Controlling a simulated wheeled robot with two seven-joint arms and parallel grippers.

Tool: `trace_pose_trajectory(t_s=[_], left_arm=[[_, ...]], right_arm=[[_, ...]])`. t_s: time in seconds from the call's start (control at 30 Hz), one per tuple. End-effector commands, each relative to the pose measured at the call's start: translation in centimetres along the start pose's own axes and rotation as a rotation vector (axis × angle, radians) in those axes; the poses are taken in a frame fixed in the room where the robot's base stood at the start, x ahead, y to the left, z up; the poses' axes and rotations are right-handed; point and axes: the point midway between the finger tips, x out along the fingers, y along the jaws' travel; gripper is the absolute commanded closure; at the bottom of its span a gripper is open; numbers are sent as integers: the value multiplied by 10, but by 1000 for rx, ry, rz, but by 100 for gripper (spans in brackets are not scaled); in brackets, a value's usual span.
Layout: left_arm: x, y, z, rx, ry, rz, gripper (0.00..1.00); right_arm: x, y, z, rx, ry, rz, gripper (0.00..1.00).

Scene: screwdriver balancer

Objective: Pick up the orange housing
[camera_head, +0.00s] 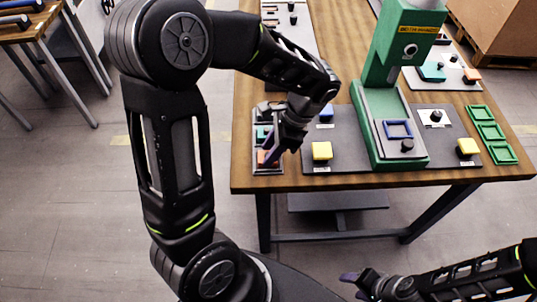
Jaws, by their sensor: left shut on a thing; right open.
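An orange housing (266,158) sits in the near compartment of a narrow grey tray (265,171) at the left front of the wooden table. My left gripper (270,157) reaches down over that tray from the right. It is shut on the orange housing, which its fingers partly cover. I cannot tell whether the housing is lifted off the tray. My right gripper (352,283) is open and empty, low in front of the table at the bottom of the view.
A teal piece (262,132) lies in the tray's middle compartment. A green machine (385,110) stands right of the tray, with yellow buttons (322,151) and (468,146) on either side. Green frames (503,153) lie at the right edge.

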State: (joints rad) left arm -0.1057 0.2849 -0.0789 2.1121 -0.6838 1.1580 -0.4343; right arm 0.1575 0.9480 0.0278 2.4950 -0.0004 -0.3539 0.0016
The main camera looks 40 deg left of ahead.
Motion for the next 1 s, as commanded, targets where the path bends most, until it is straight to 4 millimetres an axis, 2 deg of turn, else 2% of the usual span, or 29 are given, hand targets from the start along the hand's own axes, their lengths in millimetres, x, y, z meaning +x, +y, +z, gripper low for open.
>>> trace_pose_trajectory(t_s=[0.13,0.27,0.53,0.63,0.77,1.0], left_arm=[[-6,0,2,-1,1,-1,100],[-21,-1,8,-2,3,-3,100],[-69,-1,28,-1,3,-4,100],[-86,0,35,-1,2,-1,100],[-93,0,38,0,1,0,100],[-93,0,38,0,0,0,100]], right_arm=[[0,0,0,0,0,0,48],[1,0,0,0,0,0,48],[3,1,0,-1,1,-1,48],[-5,-2,0,0,-1,0,48],[-7,-2,1,1,-2,2,48],[-6,-2,1,2,-2,2,48]])
